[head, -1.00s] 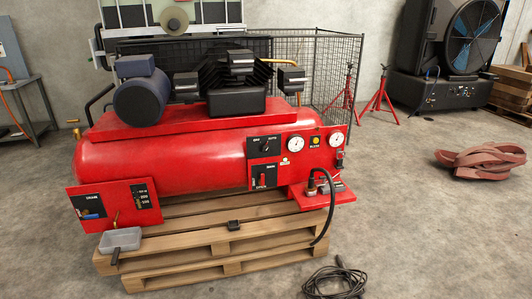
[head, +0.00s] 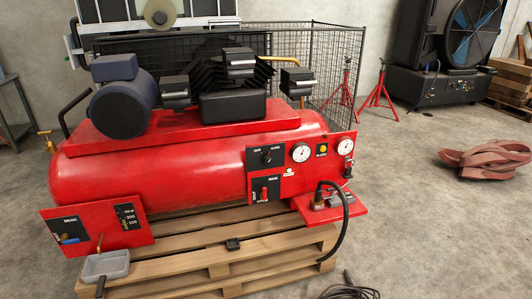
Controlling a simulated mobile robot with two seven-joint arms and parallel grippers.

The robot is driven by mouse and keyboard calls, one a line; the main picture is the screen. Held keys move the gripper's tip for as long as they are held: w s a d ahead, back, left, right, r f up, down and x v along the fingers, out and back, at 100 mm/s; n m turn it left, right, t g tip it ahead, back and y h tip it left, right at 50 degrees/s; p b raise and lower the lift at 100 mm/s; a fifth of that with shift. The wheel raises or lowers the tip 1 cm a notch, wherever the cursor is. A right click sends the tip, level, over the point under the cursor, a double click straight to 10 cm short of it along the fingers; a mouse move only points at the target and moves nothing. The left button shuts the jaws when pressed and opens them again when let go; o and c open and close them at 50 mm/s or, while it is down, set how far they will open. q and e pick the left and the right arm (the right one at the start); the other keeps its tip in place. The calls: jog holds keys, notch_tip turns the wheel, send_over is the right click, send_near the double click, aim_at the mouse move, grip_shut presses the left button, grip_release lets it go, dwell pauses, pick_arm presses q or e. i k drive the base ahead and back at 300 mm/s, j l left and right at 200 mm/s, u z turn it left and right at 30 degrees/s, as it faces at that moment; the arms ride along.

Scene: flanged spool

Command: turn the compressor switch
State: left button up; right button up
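The red compressor (head: 190,178) lies on a wooden pallet in the head view. On its front right a red panel carries a black plate with a rotary switch knob (head: 267,156), with small labels above it that look like OFF and AUTO. The knob's exact angle is too small to read. Below it a second black plate holds a red switch or lever (head: 264,194). Neither of my grippers is in view.
A lower-left red panel (head: 98,228) has a blue-handled valve. A grey tray (head: 106,264) sits on the pallet (head: 205,268). A black hose arches from the red shelf (head: 338,212) at right. A coiled cable (head: 348,292) lies on the floor. Floor to the right is mostly clear.

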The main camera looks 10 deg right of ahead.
aim_at(267, 161)
jog(key=i, duration=0.5)
jog(key=i+j+z, duration=0.1)
jog(key=i, duration=0.4)
jog(key=i+j, duration=0.15)
jog(key=i, duration=0.35)
jog(key=i+j+z, duration=0.1)
jog(key=i, duration=0.4)
